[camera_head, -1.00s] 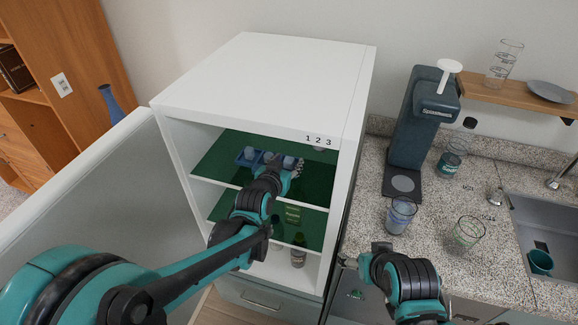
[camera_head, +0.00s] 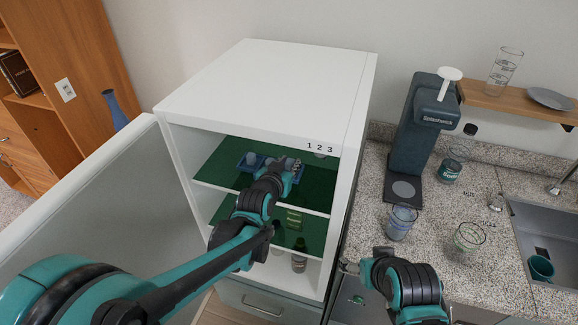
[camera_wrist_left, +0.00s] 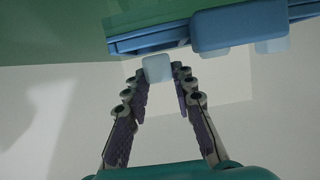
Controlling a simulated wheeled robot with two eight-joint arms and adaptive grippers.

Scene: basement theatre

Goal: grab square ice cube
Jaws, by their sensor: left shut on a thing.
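A pale, square ice cube (camera_wrist_left: 157,68) sits between the fingertips of my left gripper (camera_wrist_left: 158,74) in the left wrist view. The gripper is shut on it. The blue ice tray (camera_wrist_left: 130,41) is just beyond the cube in that view; I cannot tell whether they touch. In the head view, my left gripper (camera_head: 284,166) reaches into the open white fridge at the top green shelf, partly covering the blue tray (camera_head: 243,166). Another pale cube (camera_head: 251,158) shows in the tray's left part. My right gripper (camera_head: 362,262) is low, in front of the counter; its jaw state is unclear.
The fridge door (camera_head: 80,215) stands open at left. A lower shelf holds a green item (camera_head: 294,219), and a bottle (camera_head: 299,260) stands below. On the counter at right are a dispenser (camera_head: 407,140), glasses (camera_head: 401,222) and a sink (camera_head: 545,235).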

